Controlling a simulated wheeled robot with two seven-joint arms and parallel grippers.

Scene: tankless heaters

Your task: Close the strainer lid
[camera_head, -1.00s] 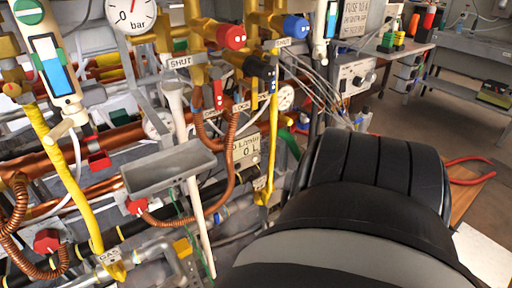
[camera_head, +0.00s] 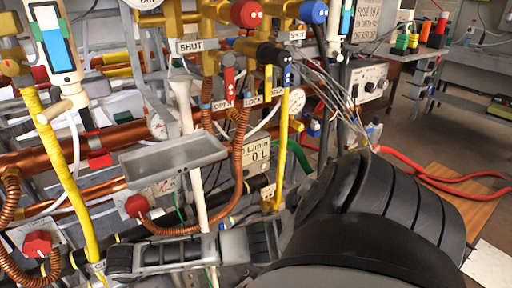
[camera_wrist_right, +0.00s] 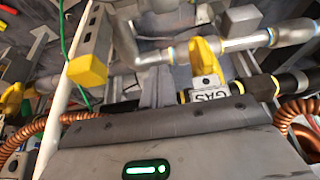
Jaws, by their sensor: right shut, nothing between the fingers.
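No part is marked as a strainer lid, so I cannot tell surely which it is. My left gripper is in neither view.
Copper pipes, a yellow hose (camera_head: 56,175) and a ribbed copper hose (camera_head: 238,150) crowd around the tray. A red-handled valve (camera_head: 37,243) is at lower left. My right arm covers the lower right.

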